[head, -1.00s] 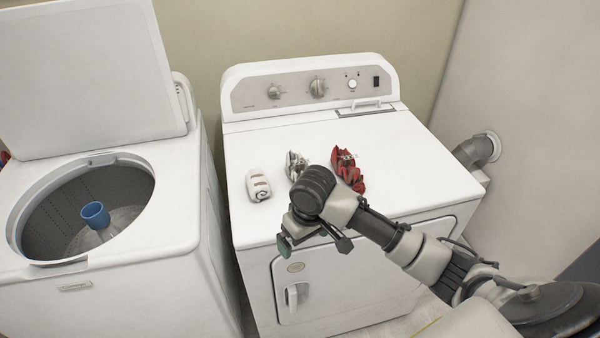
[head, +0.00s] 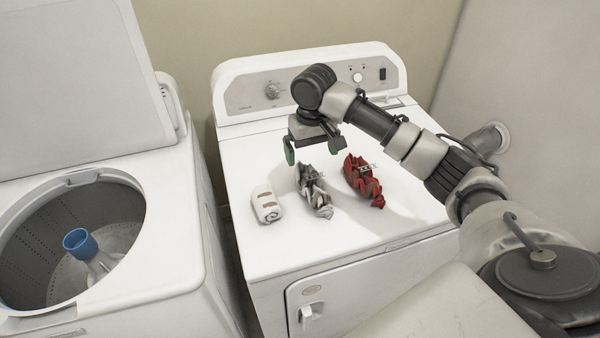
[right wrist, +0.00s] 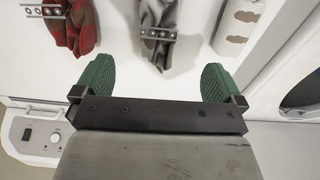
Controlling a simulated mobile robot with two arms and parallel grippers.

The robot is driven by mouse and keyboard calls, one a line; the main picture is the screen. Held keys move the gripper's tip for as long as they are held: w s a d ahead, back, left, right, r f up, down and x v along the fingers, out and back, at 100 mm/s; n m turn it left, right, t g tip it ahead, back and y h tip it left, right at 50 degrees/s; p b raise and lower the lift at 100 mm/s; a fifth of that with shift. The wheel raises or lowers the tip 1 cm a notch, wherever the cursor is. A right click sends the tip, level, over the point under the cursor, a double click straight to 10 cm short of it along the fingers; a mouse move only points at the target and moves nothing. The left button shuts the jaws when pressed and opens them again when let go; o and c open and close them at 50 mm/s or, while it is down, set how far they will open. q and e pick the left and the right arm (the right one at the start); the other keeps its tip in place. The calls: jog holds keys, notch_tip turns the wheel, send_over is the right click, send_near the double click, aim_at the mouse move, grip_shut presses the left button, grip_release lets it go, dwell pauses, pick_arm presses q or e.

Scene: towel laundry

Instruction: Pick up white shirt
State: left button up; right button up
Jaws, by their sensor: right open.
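A crumpled grey-white garment (head: 315,190) lies on the dryer top, between a rolled white cloth with brown patches (head: 266,204) and a crumpled red garment (head: 362,180). I cannot tell for certain which pale cloth is the white shirt. My right gripper (head: 313,151) is open and empty, above the dryer top and just behind the grey-white garment. In the right wrist view, the open green fingers (right wrist: 156,82) are apart from all cloths; the grey-white garment (right wrist: 160,25) shows beyond the gap between them. My left gripper is not in view.
The dryer top (head: 240,160) is clear around the cloths. The dryer's raised control panel (head: 245,96) stands behind the gripper. At left is a washer with its lid (head: 75,80) up and its drum (head: 115,205) open. A wall is at right.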

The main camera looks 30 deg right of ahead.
aim_at(313, 174)
jog(key=shift+w+f, duration=0.25)
jog(key=shift+w, duration=0.05)
jog(key=f, duration=0.2)
jog(key=s+f+p, duration=0.1)
jog(key=f, duration=0.1)
jog(key=shift+d+f, duration=0.1)
jog(key=shift+f, duration=0.25)
notch_tip(313, 174, down, 4)
jog(key=shift+s+f+p, duration=0.15)
jog(key=shift+f+p, duration=0.05)
jog(key=shift+p, duration=0.45)
jog(key=shift+f, duration=0.45)
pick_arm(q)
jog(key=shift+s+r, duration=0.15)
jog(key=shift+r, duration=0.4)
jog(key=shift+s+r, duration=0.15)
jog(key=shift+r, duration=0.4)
pick_arm(e)
jog(key=c, duration=1.1)
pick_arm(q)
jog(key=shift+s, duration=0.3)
pick_arm(e)
jog(key=shift+r, duration=0.15)
